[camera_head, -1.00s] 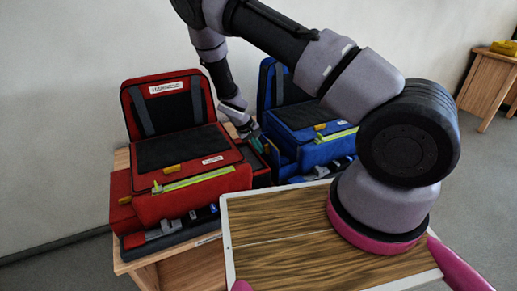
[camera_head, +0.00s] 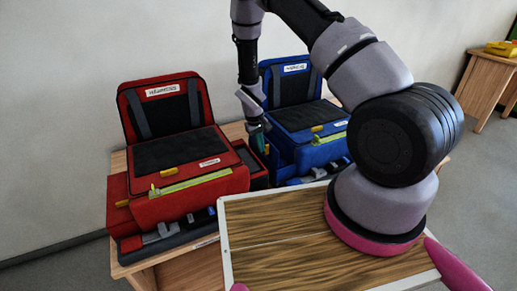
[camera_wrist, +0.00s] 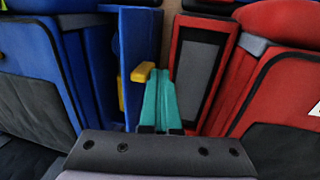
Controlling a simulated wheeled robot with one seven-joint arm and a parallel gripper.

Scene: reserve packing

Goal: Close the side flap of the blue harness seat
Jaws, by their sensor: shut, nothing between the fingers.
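The blue harness seat (camera_head: 317,118) stands at the back right of the table, its back panel upright. In the wrist view, the blue seat (camera_wrist: 22,42) fills the left side. Its side flap (camera_wrist: 137,40) appears as a blue panel standing partly away from the body, with a dark gap between them. A yellow tab (camera_wrist: 141,72) projects from the flap. My gripper (camera_wrist: 160,78) has teal fingers, shut and empty, just right of the tab; I cannot tell if they touch. In the head view, my gripper (camera_head: 258,140) points down at the blue seat's left side.
A red harness seat (camera_head: 190,200) stands left of the blue one, with a narrow gap between them. Its dark-lined side panel (camera_wrist: 197,75) lies open just right of my fingers. A wood-grain tray (camera_head: 275,225) is in front.

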